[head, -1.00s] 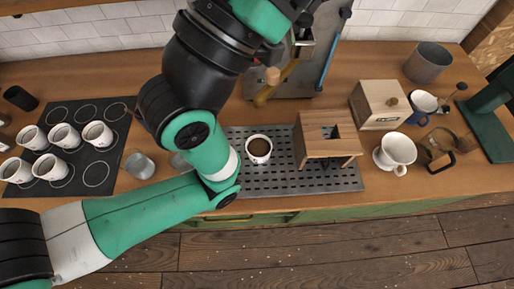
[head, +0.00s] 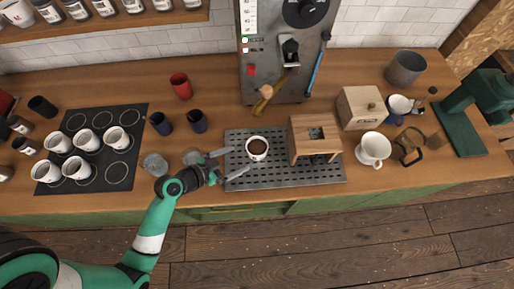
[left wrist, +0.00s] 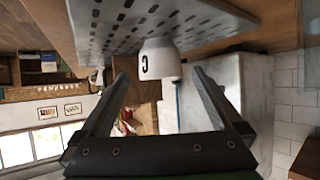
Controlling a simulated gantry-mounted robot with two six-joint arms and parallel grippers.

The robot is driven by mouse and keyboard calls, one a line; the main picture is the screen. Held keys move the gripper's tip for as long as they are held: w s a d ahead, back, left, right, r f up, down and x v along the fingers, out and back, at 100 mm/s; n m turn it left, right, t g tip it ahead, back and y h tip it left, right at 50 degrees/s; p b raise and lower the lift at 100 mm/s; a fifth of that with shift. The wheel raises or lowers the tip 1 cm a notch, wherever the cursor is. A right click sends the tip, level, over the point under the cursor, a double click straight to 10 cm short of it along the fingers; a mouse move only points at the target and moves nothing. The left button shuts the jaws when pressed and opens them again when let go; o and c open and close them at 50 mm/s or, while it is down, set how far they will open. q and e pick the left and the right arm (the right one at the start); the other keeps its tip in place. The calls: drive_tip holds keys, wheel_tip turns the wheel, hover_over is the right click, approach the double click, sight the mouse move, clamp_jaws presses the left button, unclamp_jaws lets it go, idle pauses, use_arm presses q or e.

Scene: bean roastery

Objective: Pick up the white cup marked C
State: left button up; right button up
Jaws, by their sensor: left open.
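The white cup marked C (head: 257,158) stands upright on the grey slotted drip tray (head: 236,140), with dark liquid inside. In the left wrist view the cup (left wrist: 162,58) shows its black C, and lies ahead between the lines of the two fingers. My left gripper (head: 240,160) is open and empty at the left of the cup, its fingers pointing toward it. The gripper also shows in the left wrist view (left wrist: 160,78), with a wide gap between its fingers. The cup looks just beyond the fingertips; I cannot tell whether they touch it. My right gripper is not in view.
A wooden stand (head: 302,138) is close right of the cup. Behind is the grey machine (head: 262,75) with a wooden-handled portafilter (head: 265,98). A glass (head: 155,164) is left of the gripper. Several white cups stand on a black mat (head: 118,178). Another white cup (head: 374,148) is at right.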

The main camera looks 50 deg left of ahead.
sight(265, 143)
use_arm(q)
drive_tip(key=b+x, duration=0.1)
drive_tip(key=x, duration=0.9)
drive_tip(key=shift+w+d+f, duration=0.1)
drive_tip(key=shift+w, duration=0.35)
clamp_jaws()
drive_tip(key=shift+r, duration=0.55)
wheel_tip(265, 143, up, 3)
drive_tip(key=shift+s+d+r+p, duration=0.1)
drive_tip(key=shift+s+p, duration=0.05)
drive_tip(key=shift+p, duration=0.6)
drive_tip(key=s+d+r+p, duration=0.2)
drive_tip(key=s+d+r, duration=0.1)
drive_tip(key=s, duration=0.3)
drive_tip(key=s+d+r+p, duration=0.1)
drive_tip(key=s+d+r, duration=0.2)
drive_tip(key=s+r, duration=0.3)
drive_tip(key=shift+d+p, duration=0.35)
drive_tip(key=shift+p, duration=0.05)
